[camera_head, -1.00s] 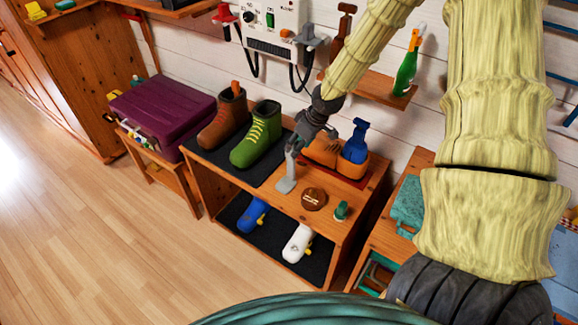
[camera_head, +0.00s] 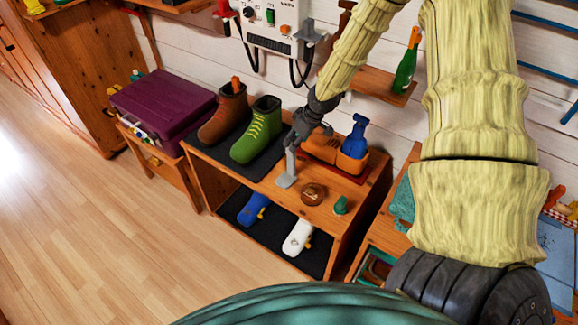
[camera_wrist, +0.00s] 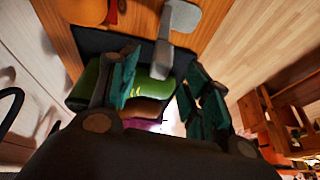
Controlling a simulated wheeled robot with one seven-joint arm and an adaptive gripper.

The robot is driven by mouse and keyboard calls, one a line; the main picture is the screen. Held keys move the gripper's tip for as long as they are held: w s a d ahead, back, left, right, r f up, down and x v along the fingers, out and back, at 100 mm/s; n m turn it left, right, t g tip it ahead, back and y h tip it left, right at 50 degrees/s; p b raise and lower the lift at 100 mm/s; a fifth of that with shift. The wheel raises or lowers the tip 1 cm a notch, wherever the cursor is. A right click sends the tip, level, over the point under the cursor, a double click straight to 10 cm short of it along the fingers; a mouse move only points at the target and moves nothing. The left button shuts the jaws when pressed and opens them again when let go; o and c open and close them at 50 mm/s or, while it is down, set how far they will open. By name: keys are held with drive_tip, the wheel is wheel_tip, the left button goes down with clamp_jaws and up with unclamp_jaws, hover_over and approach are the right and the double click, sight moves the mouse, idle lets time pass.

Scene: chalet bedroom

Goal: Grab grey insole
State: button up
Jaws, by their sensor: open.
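A grey piece, which I take for the grey insole (camera_head: 287,180), stands on the wooden shelf top between the green boot (camera_head: 257,132) and the orange shoe (camera_head: 323,147). It has a flat rounded foot and an upright strip. In the wrist view the grey insole (camera_wrist: 180,17) reaches toward the space between my fingers. My gripper (camera_head: 297,143) is just above the upright strip, pointing down; its fingers are apart in the wrist view (camera_wrist: 165,82). I cannot tell whether a finger touches the insole.
A brown boot (camera_head: 224,112) stands left on the dark mat. A blue bottle (camera_head: 356,138) stands by the orange shoe. A round brown tin (camera_head: 313,194) and small green item (camera_head: 341,205) sit at the front right. Blue (camera_head: 253,208) and white (camera_head: 297,238) items lie below.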

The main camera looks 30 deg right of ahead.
drive_tip(key=shift+p+x, duration=0.8)
drive_tip(key=shift+x, duration=1.8)
drive_tip(key=shift+w+a, duration=0.1)
clamp_jaws()
